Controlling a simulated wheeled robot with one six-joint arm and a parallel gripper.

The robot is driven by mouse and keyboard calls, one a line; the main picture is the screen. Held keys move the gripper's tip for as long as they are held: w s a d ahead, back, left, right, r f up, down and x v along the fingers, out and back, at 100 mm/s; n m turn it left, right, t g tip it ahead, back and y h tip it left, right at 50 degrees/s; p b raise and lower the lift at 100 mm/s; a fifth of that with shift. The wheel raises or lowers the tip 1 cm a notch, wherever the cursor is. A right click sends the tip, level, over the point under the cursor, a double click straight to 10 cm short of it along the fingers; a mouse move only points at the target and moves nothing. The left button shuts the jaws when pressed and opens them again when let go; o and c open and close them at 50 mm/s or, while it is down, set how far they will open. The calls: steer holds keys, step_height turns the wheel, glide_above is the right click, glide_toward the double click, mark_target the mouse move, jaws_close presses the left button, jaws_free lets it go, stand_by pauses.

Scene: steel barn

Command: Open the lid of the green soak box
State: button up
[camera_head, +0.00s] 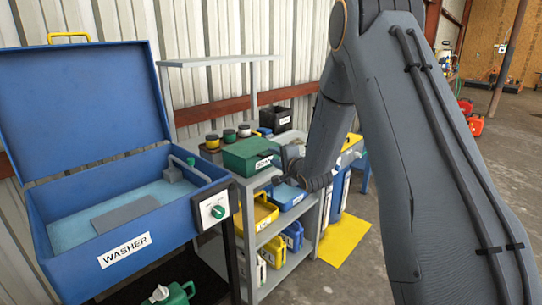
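The green soak box (245,157) stands on the top of a grey shelf unit in the middle of the picture. Its lid looks shut, and a white label is on its front. My gripper (288,163) is at the right front corner of the box, close to the label. My arm comes down to it from the upper right. The fingers are small and partly hidden by the wrist, so I cannot tell whether they touch the box or are open.
A blue washer (130,215) with its lid up stands at the left, close to the shelf unit (245,181). Jars (229,136) and a black bin (275,119) stand behind the box. Yellow and blue bins are below and right. A yellow mat (343,241) lies on the floor.

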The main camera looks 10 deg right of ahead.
mark_target(271, 155)
steer(key=shift+x, duration=1.6)
jaws_close()
